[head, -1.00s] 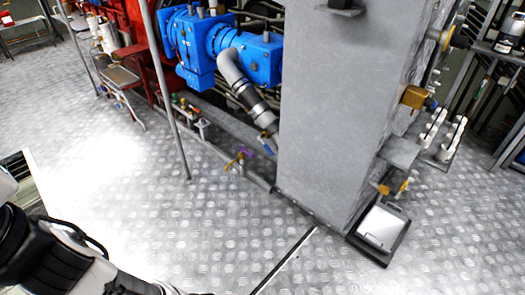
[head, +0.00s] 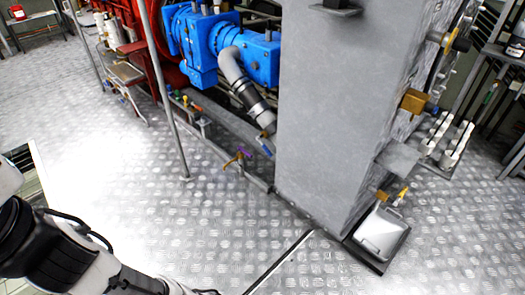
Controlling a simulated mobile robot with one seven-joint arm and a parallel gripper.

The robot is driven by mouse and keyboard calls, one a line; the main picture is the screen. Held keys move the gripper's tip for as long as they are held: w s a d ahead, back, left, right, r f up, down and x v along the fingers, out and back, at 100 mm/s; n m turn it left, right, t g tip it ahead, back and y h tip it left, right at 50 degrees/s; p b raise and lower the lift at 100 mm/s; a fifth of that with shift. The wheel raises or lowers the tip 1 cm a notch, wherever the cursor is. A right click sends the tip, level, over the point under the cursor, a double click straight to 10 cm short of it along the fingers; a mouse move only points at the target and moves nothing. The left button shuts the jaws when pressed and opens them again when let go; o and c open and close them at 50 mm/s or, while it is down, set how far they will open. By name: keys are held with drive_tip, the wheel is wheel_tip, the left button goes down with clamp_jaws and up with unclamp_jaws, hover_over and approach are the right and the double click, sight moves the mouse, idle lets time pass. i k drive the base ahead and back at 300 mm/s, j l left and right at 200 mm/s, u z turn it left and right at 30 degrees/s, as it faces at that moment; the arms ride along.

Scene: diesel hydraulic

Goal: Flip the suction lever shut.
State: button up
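A blue lever (head: 266,149) sits low beside the grey pillar, near the bottom of a grey elbow pipe. My arm enters at the lower left and runs along the bottom edge, well short of both levers. My gripper is not visible; the arm's far end is cut off by the bottom edge.
A large grey pillar (head: 325,110) stands right of the levers. A thin upright post (head: 163,95) stands left of them, before blue machinery (head: 205,50). A black-edged tray (head: 380,235) is at the pillar's foot. The patterned metal floor (head: 170,225) in front is clear.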

sight(258, 139)
drive_tip(key=i+l+u, duration=0.1)
drive_tip(key=i+l, duration=0.15)
drive_tip(key=i, duration=0.25)
drive_tip(key=i+l+u, duration=0.1)
drive_tip(key=i+l, duration=0.15)
drive_tip(key=i, duration=0.25)
drive_tip(key=i+l+u, duration=0.1)
drive_tip(key=i+l, duration=0.2)
drive_tip(key=i, duration=0.2)
